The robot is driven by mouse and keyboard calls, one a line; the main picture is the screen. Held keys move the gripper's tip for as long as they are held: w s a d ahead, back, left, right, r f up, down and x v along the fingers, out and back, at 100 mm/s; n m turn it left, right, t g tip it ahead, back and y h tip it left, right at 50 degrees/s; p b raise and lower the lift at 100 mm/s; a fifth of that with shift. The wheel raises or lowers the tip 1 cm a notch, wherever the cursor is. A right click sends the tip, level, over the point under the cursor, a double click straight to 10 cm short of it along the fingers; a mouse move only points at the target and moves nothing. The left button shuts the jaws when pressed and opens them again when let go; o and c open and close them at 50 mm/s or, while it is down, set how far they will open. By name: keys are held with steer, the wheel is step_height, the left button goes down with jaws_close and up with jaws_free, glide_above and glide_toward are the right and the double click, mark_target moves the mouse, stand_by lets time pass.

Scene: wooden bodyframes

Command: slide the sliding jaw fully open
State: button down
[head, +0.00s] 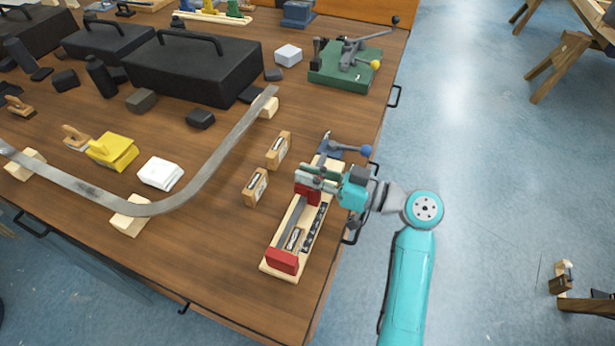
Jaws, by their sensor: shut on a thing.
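A long pale wooden vise fixture (272,252) lies near the right edge of the workbench. A red end block (283,262) stands at its near end. The red sliding jaw (306,195) is toward its far end, well apart from the red end block. My gripper (311,178) reaches in from the right and is shut at the top of the sliding jaw. Its fingers hide the jaw's upper part and the exact contact. A grey lever with a blue knob (366,150) is at the far end of the fixture, just behind my gripper.
Two small wooden blocks with metal inserts (256,187) (278,150) stand left of the fixture. A long bent metal strip (205,182) lies further left. A green-based clamp (343,68) is behind. The bench top (215,250) is clear at the near left.

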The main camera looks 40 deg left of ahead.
steer(key=c, duration=1.2)
jaws_free()
steer(key=shift+d, duration=0.1)
steer(key=v, duration=1.1)
steer(key=shift+d, duration=0.4)
steer(key=shift+w, duration=0.15)
